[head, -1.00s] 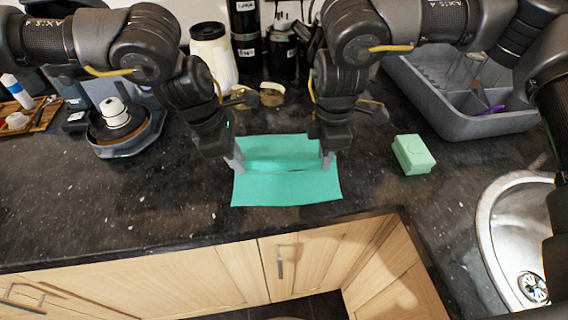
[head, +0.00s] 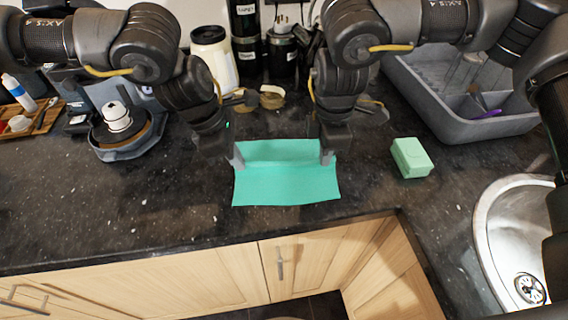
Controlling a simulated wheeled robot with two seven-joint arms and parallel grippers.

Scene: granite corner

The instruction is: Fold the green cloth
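The green cloth (head: 286,190) lies on the dark worktop in front of me, with a crease or flap edge running across its upper part. My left gripper (head: 238,160) points down at the cloth's left side, near that line. My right gripper (head: 327,158) points down at its right side, at about the same height. Both sets of fingertips are at the cloth's side edges. The fingers are small and seen edge-on, so whether they are closed on the fabric is unclear. My arms do not cover the middle of the cloth.
A pale green block (head: 411,158) sits to the right of the cloth. A grey basin (head: 470,125) stands at the back right, with a metal sink (head: 492,235) at the right. A jar (head: 213,55) stands behind.

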